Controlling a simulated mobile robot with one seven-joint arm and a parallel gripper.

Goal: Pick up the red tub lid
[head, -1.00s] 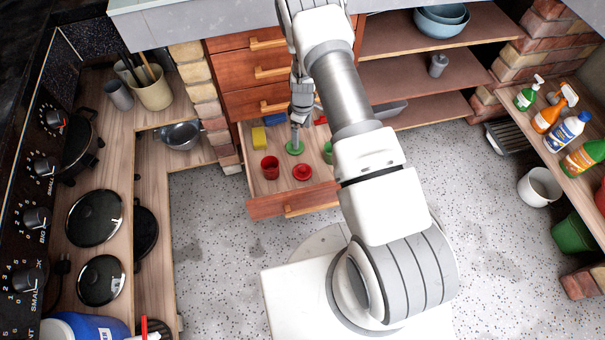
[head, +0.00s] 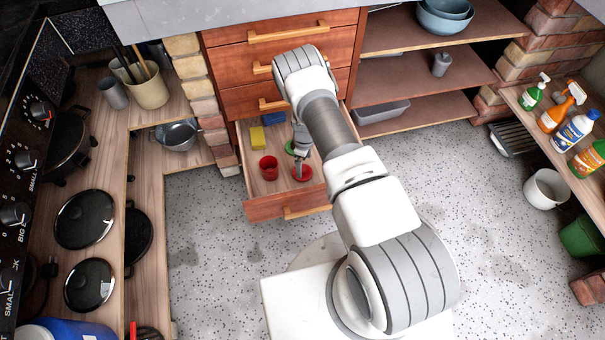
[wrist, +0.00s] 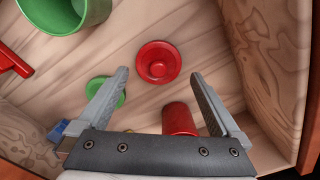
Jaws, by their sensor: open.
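The red tub lid (head: 304,173) lies in the open drawer, to the right of the red tub (head: 268,168). In the wrist view the lid (wrist: 158,62) is a round red dish-like disc, lying ahead between the fingertips. My gripper (wrist: 160,75) is open and empty, one finger on each side of the lid in that picture. In the head view my gripper (head: 299,165) is at the lid and partly covers it. I cannot tell whether the fingers touch it. The red tub (wrist: 180,120) also shows between the fingers, nearer the palm.
The open drawer (head: 290,205) also holds a green lid (head: 291,148), a yellow block (head: 257,137) and a blue object (head: 273,118). In the wrist view a green tub (wrist: 66,12) stands at upper left. Wooden drawer walls (wrist: 268,60) rise close by on the right.

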